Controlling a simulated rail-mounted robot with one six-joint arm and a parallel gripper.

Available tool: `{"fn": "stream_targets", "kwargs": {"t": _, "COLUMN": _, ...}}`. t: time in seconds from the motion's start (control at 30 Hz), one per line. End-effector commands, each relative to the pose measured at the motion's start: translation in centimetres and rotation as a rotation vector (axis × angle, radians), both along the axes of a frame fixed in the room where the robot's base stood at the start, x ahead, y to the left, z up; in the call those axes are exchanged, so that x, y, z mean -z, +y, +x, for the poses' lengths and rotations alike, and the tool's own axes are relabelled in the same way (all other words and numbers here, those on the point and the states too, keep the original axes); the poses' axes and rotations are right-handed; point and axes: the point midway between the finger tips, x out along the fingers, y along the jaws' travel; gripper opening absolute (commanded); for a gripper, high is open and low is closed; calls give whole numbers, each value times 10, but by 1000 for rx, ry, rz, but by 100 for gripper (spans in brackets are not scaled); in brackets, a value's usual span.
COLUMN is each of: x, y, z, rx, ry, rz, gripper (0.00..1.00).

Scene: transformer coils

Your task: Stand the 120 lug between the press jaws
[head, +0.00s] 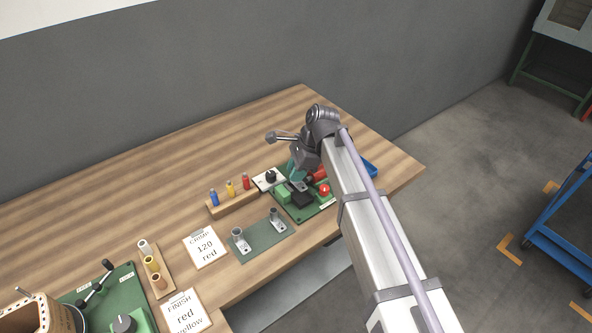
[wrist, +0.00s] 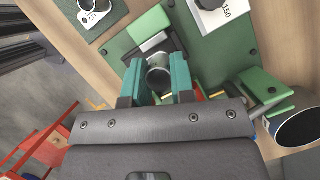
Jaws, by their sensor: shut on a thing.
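My gripper (head: 294,172) is over the press on its green board (head: 312,209), near the bench's right end. In the wrist view its two teal fingers (wrist: 159,82) are shut on a grey metal lug (wrist: 158,77), whose round open barrel faces the camera. The lug's lower part is hidden. A green block (wrist: 150,24) and a dark jaw part (wrist: 148,45) of the press lie just beyond the lug, close to it. I cannot tell whether the lug touches the press or stands between its jaws. In the head view the arm and gripper hide the lug.
Two other lugs (head: 239,240) (head: 276,221) stand on a green mat (head: 262,242). A dial plate marked 150 (wrist: 226,14) is beside the press. A rack holds blue, yellow and red pieces (head: 231,200). A card reads "CRIMP 120 red" (head: 206,246). A red button (head: 324,188) is on the board.

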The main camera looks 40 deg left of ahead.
Motion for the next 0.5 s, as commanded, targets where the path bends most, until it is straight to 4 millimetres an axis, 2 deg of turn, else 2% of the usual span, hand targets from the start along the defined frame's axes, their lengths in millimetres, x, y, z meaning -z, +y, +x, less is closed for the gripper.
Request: {"fn": "stream_targets", "kwargs": {"t": 0.5, "x": 7, "y": 0, "z": 0, "rx": 0, "ry": 0, "rz": 0, "gripper": 0}}
